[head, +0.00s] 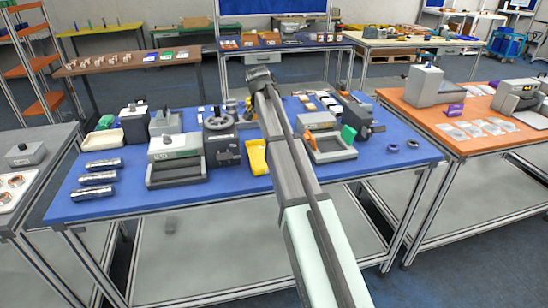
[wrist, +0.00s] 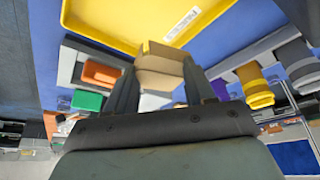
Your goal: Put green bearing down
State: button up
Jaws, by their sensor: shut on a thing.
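My gripper (wrist: 160,78) is shut on a tan, box-like thing (wrist: 162,58), held between its two dark fingers in the wrist view. No green shows on the visible faces of this thing, and I cannot tell whether it is the green bearing. In the head view my arm reaches out over the blue table (head: 400,165), and the gripper and the held thing are not discernible there. A yellow tray (wrist: 130,14) with a white label lies beyond the held thing in the wrist view. It also shows beside my arm in the head view (head: 257,160).
A green block (wrist: 88,101) and an orange piece (wrist: 100,72) are left of the fingers in the wrist view. Grey machines (head: 176,158), metal cylinders (head: 97,179) and dark rings (head: 393,147) stand on the blue table.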

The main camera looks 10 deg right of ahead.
jog(key=shift+s+a+f+m+g+h, duration=0.1)
jog(key=shift+s+f+m, duration=0.35)
jog(key=shift+f, duration=1.25)
jog(key=shift+s+a+f+m+g+h, duration=0.1)
jog(key=shift+s+f+m, duration=0.3)
jog(key=shift+f, duration=1.35)
jog(key=shift+s+a+f+m+g+h, duration=0.1)
jog(key=shift+s+f+m, duration=0.35)
jog(key=shift+f, duration=1.25)
jog(key=shift+w+f, duration=0.1)
jog(key=shift+w, duration=0.05)
jog(key=o, duration=1.1)
jog(key=v, duration=1.2)
jog(key=shift+w, duration=0.1)
